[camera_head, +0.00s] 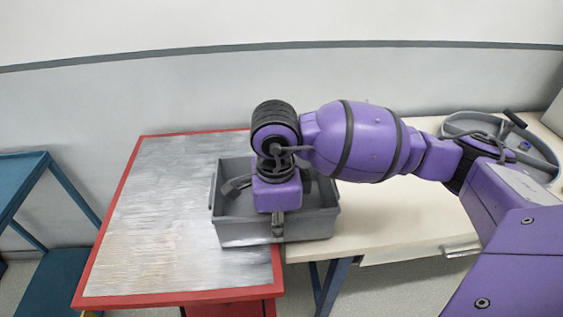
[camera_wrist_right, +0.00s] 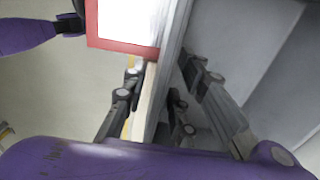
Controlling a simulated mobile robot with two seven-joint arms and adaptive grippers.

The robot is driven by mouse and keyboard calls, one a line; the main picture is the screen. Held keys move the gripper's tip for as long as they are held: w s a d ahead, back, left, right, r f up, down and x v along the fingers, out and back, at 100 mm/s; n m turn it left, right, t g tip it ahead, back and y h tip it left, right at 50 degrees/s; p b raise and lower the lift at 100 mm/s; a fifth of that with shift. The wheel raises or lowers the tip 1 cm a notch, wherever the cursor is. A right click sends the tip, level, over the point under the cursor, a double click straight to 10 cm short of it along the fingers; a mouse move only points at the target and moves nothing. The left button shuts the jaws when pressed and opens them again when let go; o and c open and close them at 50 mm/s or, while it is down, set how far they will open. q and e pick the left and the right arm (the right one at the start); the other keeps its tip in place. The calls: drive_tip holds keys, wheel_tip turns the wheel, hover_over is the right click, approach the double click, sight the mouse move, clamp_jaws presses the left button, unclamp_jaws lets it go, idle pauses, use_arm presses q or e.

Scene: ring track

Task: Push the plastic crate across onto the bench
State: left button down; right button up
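The grey plastic crate (camera_head: 228,233) looks empty. It straddles the join between the red-edged, metal-topped table (camera_head: 160,210) on the left and the cream bench (camera_head: 385,215) on the right. My right arm comes in from the right above it. My right gripper (camera_head: 277,220) points down at the crate's front wall, partly hidden by my wrist. In the right wrist view its fingers (camera_wrist_right: 163,75) stand apart on either side of the crate wall (camera_wrist_right: 168,45), apparently open. My left gripper is not seen in the head view.
A grey oval tray (camera_head: 546,165) with dark items lies on the bench at the far right. A blue shelf frame (camera_head: 25,180) stands at the left, apart from the red-edged table. The metal top left of the crate is clear.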

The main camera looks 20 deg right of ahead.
drive_tip(key=shift+f, duration=1.95)
drive_tip(key=shift+c, duration=0.2)
clamp_jaws()
